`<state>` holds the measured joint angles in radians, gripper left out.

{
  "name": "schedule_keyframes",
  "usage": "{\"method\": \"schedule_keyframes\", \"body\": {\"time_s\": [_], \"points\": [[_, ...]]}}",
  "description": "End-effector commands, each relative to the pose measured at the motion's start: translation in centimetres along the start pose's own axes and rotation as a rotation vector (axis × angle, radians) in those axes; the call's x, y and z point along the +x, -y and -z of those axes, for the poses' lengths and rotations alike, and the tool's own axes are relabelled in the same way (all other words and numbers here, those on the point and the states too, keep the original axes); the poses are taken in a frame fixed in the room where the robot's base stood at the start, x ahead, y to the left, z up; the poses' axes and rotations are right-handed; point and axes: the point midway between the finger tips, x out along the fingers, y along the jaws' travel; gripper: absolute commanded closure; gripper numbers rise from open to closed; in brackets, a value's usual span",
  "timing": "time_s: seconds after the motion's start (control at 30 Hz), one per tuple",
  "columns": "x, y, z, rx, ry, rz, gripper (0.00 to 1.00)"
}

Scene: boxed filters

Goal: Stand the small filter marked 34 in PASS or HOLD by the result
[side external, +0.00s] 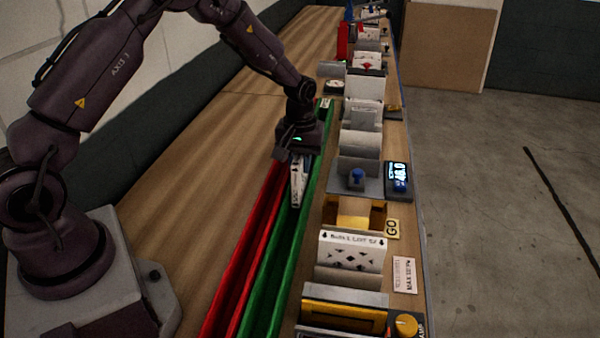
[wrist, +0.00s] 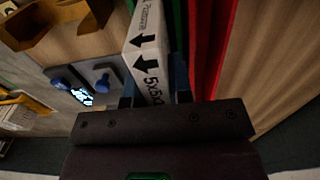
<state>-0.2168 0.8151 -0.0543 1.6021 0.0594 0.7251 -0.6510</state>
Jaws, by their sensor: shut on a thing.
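My gripper (side external: 298,158) is shut on a white boxed filter (side external: 298,186), held on edge with its lower end hanging over the long rails. In the wrist view, the gripper's blue fingers (wrist: 154,88) clasp both sides of the filter (wrist: 147,45), which shows black arrows and partly hidden size print; no 34 is legible. A green rail (side external: 266,275) and a red rail (side external: 236,275) run side by side. The filter's lower end is over or within the green one; I cannot tell which. PASS and HOLD lettering is not readable.
Right of the rails stand a yellow cradle (side external: 356,213) with a GO sign (side external: 392,229), a grey plate with a blue knob (side external: 357,178), and a lit display (side external: 398,174) with unclear digits. A larger filter (side external: 352,254) stands nearer. Bare wood (side external: 185,200) lies left.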

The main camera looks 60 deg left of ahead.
Motion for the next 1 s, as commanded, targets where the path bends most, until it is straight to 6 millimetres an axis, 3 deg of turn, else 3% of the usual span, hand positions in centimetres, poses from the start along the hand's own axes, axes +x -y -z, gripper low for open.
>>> {"method": "schedule_keyframes", "body": {"time_s": [0.2, 0.53, 0.57, 0.67, 1.0], "points": [[2.8, 0.1, 0.0, 0.000, 0.002, 0.002, 1.00], [3.1, 0.0, 0.0, 0.001, 0.001, 0.001, 1.00], [3.0, 0.0, 0.0, 0.001, 0.000, 0.000, 0.75], [3.0, 0.0, 0.0, 0.001, 0.000, 0.000, 0.54], [2.6, 0.0, 0.0, 0.000, -0.001, 0.000, 0.54]]}}
